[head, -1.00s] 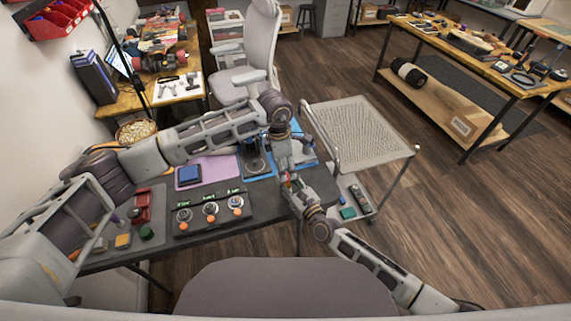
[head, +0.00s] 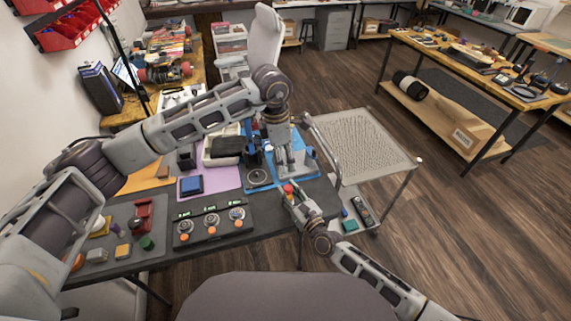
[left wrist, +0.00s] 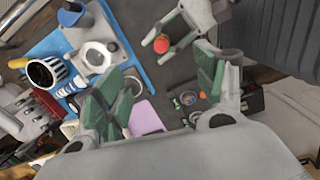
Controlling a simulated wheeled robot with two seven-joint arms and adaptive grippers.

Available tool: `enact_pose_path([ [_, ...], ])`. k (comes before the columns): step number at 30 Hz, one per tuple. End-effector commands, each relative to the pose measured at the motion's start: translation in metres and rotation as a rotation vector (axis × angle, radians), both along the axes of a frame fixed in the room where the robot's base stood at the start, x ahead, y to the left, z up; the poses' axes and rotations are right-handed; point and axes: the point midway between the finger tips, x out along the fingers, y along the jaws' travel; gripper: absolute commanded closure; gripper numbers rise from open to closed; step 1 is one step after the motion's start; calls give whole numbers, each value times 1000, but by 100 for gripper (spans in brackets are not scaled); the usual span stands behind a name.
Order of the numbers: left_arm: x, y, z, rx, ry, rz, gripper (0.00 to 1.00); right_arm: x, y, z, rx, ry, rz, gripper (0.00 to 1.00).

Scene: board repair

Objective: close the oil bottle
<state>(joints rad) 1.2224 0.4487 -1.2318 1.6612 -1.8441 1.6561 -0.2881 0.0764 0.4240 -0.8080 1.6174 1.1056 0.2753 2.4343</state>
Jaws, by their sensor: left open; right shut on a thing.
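My right gripper (head: 289,192) is shut on a small round red thing (head: 289,188) at the right end of the dark workbench. In the left wrist view, my right gripper (left wrist: 160,42) comes in from the top right with the red thing (left wrist: 163,45) at its fingertips. I cannot tell whether this is the oil bottle's cap or the top of the bottle. My left gripper (head: 294,170) is just beyond it, over the blue mat (left wrist: 133,43). In the left wrist view, its green-padded fingers (left wrist: 163,78) are spread and empty. No other oil bottle is clearly visible.
A dark control panel (head: 213,225) with several knobs sits at the bench front. A purple mat (head: 222,182) holds a blue box (head: 191,186). A round grey ring stand (head: 258,177) is on the blue mat. A wheeled cart (head: 365,145) stands right of the bench.

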Motion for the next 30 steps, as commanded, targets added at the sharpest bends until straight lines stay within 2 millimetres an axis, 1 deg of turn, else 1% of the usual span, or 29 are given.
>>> enact_pose_path([
  [1,0,1,6,-1,-2,0,29,-1,0,-2,-2,2,1,100],
  [3,0,1,13,-1,-1,0,29,-1,0,-2,-2,2,1,100],
  [6,0,2,18,0,0,1,29,-1,0,-2,-1,4,1,100],
  [17,-1,3,22,0,0,1,29,-1,0,-2,-1,4,1,100],
  [18,-1,3,22,0,0,1,29,-1,0,-2,-1,4,1,65],
  [24,-1,3,22,0,0,1,29,-1,0,-2,-1,4,1,41],
  [30,-1,3,22,0,0,1,29,0,0,-1,-1,2,0,41],
])
